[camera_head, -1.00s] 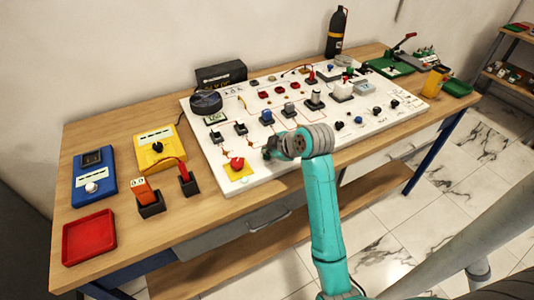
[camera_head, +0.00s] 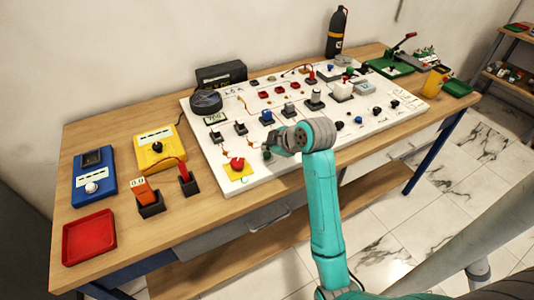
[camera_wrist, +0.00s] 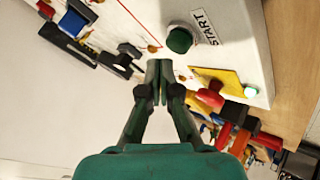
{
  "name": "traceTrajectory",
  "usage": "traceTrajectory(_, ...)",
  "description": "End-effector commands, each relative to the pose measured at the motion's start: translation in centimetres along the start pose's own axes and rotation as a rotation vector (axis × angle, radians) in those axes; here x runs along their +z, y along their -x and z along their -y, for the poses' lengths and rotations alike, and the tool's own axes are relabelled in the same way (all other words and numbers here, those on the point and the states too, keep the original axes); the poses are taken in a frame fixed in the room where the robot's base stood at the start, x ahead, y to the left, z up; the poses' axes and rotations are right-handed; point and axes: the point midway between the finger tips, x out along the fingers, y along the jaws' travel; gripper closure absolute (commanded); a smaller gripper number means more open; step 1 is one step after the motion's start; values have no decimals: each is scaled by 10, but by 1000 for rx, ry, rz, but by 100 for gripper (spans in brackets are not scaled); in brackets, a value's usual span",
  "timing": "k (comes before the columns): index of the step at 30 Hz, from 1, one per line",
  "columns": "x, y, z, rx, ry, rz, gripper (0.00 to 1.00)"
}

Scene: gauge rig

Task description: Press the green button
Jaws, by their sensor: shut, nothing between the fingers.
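The green button (camera_wrist: 179,40) is a round cap in a dark collar on the white panel (camera_wrist: 240,22), beside a START label (camera_wrist: 204,27). My gripper (camera_wrist: 160,69) is shut and empty, its fingertips together. In the wrist view the tips lie just below and left of the button, with a gap between them in the picture. Whether they touch the panel cannot be told. In the head view my gripper (camera_head: 273,147) is over the panel's front left part, near the red button on its yellow plate (camera_head: 237,172). My arm partly hides this area.
The red mushroom button (camera_wrist: 211,94) on yellow is close to my gripper's right in the wrist view. Several knobs and switches stand on the panel. A yellow box (camera_head: 158,148), blue box (camera_head: 94,176) and red tray (camera_head: 89,237) are at the left of the table.

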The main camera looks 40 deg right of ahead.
Motion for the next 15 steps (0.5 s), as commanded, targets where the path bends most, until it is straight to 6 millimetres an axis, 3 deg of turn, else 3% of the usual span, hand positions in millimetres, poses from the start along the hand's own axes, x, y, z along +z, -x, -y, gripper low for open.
traceTrajectory(7,-1,1,-1,1,1,-1,100)
traceTrajectory(15,-12,16,-13,1,2,-1,100)
